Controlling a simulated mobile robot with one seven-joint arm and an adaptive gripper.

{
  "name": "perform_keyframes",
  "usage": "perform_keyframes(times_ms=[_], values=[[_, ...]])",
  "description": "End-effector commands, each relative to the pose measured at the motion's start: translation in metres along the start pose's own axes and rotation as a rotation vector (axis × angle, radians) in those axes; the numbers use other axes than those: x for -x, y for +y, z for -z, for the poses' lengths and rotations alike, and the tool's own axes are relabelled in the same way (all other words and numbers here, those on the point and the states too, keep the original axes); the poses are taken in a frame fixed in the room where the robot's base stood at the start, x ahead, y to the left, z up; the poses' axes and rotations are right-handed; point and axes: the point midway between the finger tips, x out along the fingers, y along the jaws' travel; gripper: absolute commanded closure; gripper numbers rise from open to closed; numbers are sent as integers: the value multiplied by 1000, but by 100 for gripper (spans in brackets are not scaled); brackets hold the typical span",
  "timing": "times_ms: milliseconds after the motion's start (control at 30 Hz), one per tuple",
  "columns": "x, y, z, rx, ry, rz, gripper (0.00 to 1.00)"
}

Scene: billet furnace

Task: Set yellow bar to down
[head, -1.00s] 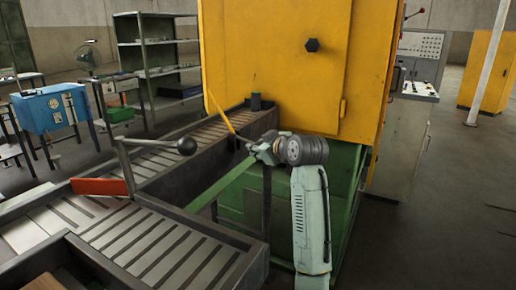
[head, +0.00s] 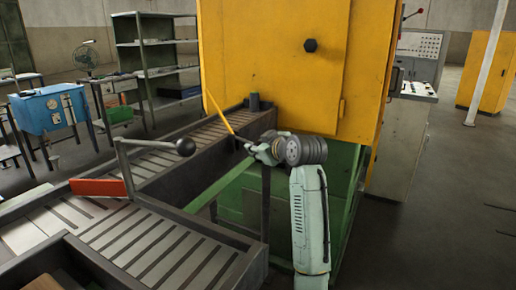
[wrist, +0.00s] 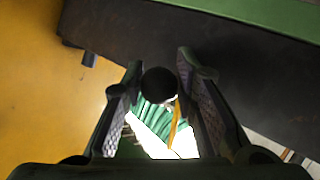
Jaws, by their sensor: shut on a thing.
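The yellow bar (head: 221,114) is a thin strip at the far side of the roller conveyor, beside the furnace. It slants, with its upper end to the left and its lower end near my gripper (head: 247,146). In the wrist view the fingers of my gripper (wrist: 158,88) are closed around a dark round knob (wrist: 159,84). A narrow part of the yellow bar (wrist: 175,122) shows just below the knob. The joint between knob and bar is hidden, and the fingers hide the knob in the head view.
The yellow furnace body (head: 270,70) stands right behind my gripper. A dark conveyor side wall (head: 205,165) runs beside it. Nearer, a red bar (head: 98,187) and a lever with a dark ball (head: 185,147) stand over the rollers. Open floor lies at the right.

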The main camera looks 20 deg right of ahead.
Motion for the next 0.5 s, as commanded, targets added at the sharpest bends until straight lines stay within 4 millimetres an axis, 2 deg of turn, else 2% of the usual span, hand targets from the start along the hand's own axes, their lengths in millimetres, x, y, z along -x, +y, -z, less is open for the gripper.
perform_keyframes(times_ms=[33, 67, 100, 333, 500], values=[[8, 7, 16, 3, 35, -22, 100], [8, 7, 16, 3, 35, -22, 100], [8, 7, 16, 3, 36, -23, 71], [5, 6, 12, 4, 27, -18, 55], [4, 5, 10, 4, 23, -16, 54]])
